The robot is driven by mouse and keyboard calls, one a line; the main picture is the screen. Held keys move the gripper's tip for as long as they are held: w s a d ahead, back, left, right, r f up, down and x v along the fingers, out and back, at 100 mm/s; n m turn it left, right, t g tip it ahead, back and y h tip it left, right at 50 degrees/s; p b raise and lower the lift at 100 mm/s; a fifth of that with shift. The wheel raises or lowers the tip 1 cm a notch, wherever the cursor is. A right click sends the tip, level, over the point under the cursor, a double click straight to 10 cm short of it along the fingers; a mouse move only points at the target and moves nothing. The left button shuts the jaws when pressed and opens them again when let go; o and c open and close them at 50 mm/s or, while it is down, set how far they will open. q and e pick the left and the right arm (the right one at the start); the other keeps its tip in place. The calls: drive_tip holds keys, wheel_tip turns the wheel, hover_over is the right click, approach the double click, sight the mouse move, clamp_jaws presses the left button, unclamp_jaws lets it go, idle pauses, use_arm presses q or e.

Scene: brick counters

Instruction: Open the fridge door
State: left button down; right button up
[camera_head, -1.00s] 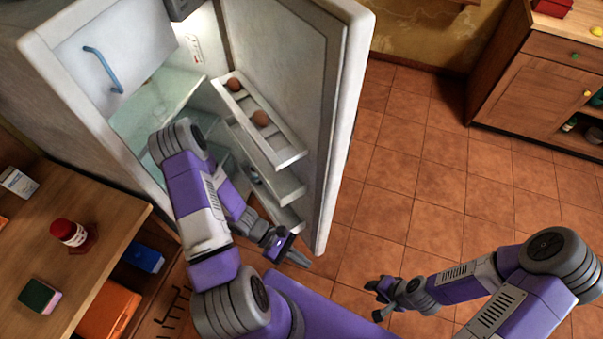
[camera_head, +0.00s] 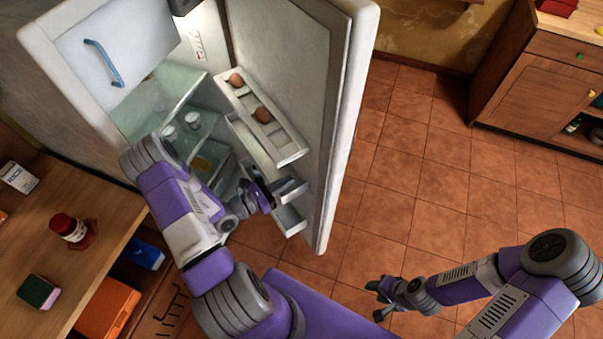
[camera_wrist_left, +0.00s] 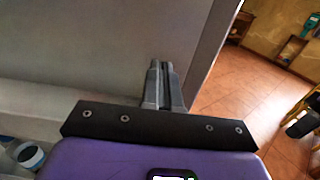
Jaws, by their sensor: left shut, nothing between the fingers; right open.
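The fridge (camera_head: 75,60) stands at the upper left with its door (camera_head: 345,130) swung wide open. The inner door racks (camera_head: 285,152) face the left, and eggs sit in the top one. My left gripper (camera_head: 275,188) is beside the lower door racks, on the inner side of the door. In the left wrist view its fingers (camera_wrist_left: 162,85) are together and empty, in front of a pale grey panel (camera_wrist_left: 100,45). Whether they touch it I cannot tell. My right gripper (camera_head: 380,298) is open and empty over the floor, away from the door.
A wooden counter (camera_head: 100,215) with a red-lidded jar (camera_head: 68,227) and a sponge (camera_head: 38,291) is at the left. Tiled floor (camera_head: 420,180) right of the door is clear. A wooden cabinet (camera_head: 530,85) stands at the far right.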

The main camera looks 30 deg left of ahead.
sight(310, 169)
use_arm(q)
drive_tip(key=x, duration=0.6)
drive_tip(key=shift+w+d, duration=0.1)
drive_tip(key=shift+w, duration=0.05)
use_arm(e)
drive_tip(key=shift+f, duration=0.3)
